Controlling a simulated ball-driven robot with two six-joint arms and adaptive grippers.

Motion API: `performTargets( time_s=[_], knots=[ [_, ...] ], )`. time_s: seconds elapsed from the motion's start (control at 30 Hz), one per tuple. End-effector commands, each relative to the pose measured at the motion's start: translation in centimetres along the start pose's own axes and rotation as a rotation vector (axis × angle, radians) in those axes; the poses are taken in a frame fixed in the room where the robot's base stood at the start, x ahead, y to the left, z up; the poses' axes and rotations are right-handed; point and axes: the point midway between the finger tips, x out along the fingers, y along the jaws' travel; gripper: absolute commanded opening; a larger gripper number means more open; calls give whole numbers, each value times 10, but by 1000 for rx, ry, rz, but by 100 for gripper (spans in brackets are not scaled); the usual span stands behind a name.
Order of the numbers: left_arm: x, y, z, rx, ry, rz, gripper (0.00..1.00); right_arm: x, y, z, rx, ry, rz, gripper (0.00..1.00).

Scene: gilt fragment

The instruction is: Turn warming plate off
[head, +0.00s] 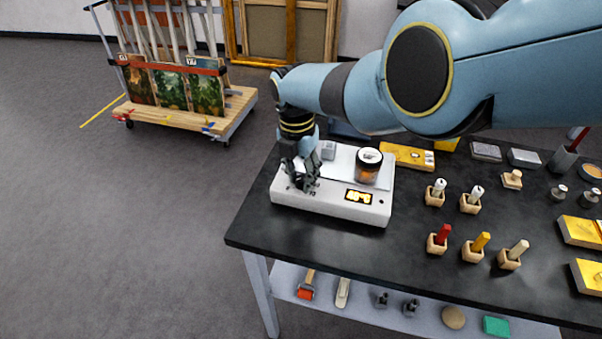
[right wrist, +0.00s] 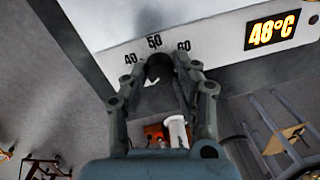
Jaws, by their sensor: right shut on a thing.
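The white warming plate (head: 330,207) stands at the left end of the black table, with an amber display (head: 358,196) on its front. A dark knob (right wrist: 158,68) sits below the marks 40, 50 and 60 on the plate's front. My right gripper (head: 303,183) is at the left of the plate's front and hides the knob in the head view. In the right wrist view its fingers (right wrist: 160,78) are shut around the knob. My left gripper is not in view.
Several wooden holders with capped sticks, such as the red one (head: 438,240), stand to the right. The black table's front left (head: 262,232) is bare. A painting cart (head: 185,110) stands behind left.

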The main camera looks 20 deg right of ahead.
Motion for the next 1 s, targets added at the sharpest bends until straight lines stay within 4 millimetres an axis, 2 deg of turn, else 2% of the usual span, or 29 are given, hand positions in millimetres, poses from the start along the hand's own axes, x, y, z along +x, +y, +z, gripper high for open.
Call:
performTargets(
  time_s=[0.67, 0.7, 0.87, 1.0],
  knots=[
    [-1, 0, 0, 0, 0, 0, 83, 0, 0, -1, -63, -3, 1, 0],
    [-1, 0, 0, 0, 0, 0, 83, 0, 0, -1, -63, -3, 1, 30],
    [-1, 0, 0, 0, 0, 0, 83, 0, 0, -1, -62, -3, 1, 50],
    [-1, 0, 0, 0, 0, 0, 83, 0, 0, 0, -62, -4, 0, 50]
  ],
)
